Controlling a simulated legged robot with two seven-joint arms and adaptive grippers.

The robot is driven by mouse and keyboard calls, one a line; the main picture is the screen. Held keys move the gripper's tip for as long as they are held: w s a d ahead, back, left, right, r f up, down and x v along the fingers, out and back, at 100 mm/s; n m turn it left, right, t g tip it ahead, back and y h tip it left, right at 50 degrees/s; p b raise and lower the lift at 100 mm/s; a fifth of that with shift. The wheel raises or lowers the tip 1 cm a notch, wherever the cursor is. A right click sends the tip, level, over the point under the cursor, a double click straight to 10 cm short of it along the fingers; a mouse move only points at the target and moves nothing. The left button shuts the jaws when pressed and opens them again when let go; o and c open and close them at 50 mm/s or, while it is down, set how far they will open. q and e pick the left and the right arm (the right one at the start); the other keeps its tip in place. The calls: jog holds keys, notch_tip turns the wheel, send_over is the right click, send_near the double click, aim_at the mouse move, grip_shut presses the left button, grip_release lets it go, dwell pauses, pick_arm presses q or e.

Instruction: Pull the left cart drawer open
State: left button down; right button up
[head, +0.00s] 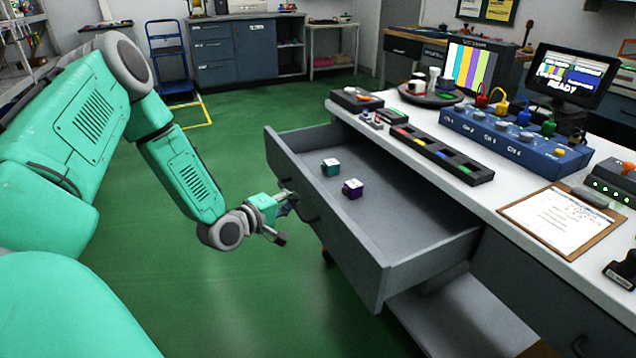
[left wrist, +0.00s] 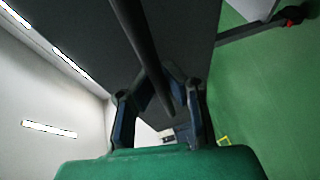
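The left cart drawer (head: 374,268) is grey and stands pulled far out from the white-topped cart. A small teal cube (head: 331,167) and a small purple cube (head: 352,188) sit on its floor. My left gripper (head: 287,220) is at the outer front face of the drawer, by its dark handle (head: 309,213). In the left wrist view the handle bar (left wrist: 147,50) runs between the two fingers of my left gripper (left wrist: 158,78). The fingers look spread, one on each side of the bar; contact is not clear. My right gripper is out of view.
The cart top (head: 470,200) carries a blue channel box (head: 515,142), a black parts tray (head: 430,155), a clipboard (head: 562,218) and a monitor (head: 568,77). Another closed drawer front (head: 535,290) is at the right. Green floor is clear left of the drawer.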

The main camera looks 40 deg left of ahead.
pick_arm(q)
jog(key=s+a+p, duration=0.2)
jog(key=s, duration=0.5)
jog(key=shift+s+a+f+p, duration=0.2)
jog(key=shift+s+f+p, duration=0.05)
jog(key=shift+p, duration=0.05)
jog(key=c, duration=1.6)
grip_release()
jog(key=shift+w+r, duration=0.1)
jog(key=shift+r, duration=0.05)
